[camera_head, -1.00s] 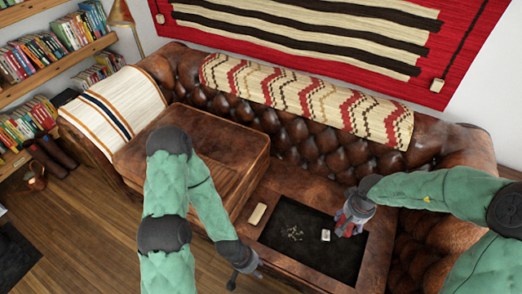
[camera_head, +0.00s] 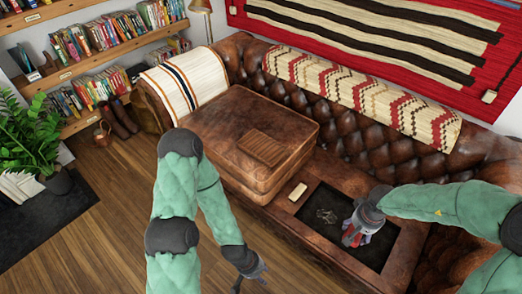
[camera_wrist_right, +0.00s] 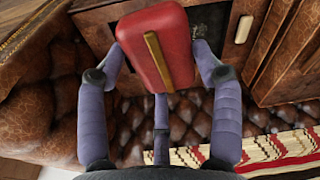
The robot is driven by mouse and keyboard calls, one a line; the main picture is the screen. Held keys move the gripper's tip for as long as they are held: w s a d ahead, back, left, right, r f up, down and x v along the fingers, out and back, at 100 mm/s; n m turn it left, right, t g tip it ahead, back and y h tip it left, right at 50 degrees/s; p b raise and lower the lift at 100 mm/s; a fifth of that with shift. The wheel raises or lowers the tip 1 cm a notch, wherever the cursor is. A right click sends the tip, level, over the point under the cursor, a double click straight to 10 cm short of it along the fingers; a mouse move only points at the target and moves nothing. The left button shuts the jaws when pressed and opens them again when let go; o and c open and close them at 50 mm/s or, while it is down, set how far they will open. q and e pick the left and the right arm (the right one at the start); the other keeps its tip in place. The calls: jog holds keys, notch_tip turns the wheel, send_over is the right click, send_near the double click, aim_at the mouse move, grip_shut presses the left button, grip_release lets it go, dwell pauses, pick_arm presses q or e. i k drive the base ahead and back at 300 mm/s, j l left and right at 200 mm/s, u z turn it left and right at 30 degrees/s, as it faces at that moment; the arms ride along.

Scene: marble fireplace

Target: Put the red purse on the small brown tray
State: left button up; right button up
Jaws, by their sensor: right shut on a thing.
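The red purse (camera_wrist_right: 158,45) has a gold strip along it and sits between the fingers of my right gripper (camera_wrist_right: 160,65) in the right wrist view. In the head view my right gripper (camera_head: 356,234) is over the dark recess in the sofa seat, and only slivers of red show between its fingers. A small brown slatted tray (camera_head: 262,148) lies on the stacked leather cushion, left of and apart from the purse. My left gripper (camera_head: 250,274) is low, in front of the sofa, with its fingers apart and nothing seen between them.
The dark recess (camera_head: 322,215) in the seat holds small pale bits. A cream block (camera_head: 298,191) lies on its left rim. The raised leather cushion (camera_head: 215,125) stands between the recess and the striped throw. Bookshelves and a plant (camera_head: 35,135) stand at left; wooden floor is free.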

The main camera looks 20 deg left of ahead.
aim_at(252, 142)
jog(key=u, duration=0.4)
jog(key=i+j+u, duration=0.1)
jog(key=u, duration=0.3)
jog(key=i+u, duration=0.15)
jog(key=u, duration=0.65)
jog(key=i+l, duration=0.15)
jog(key=i, duration=0.3)
jog(key=i+l+u, duration=0.1)
jog(key=i, duration=0.35)
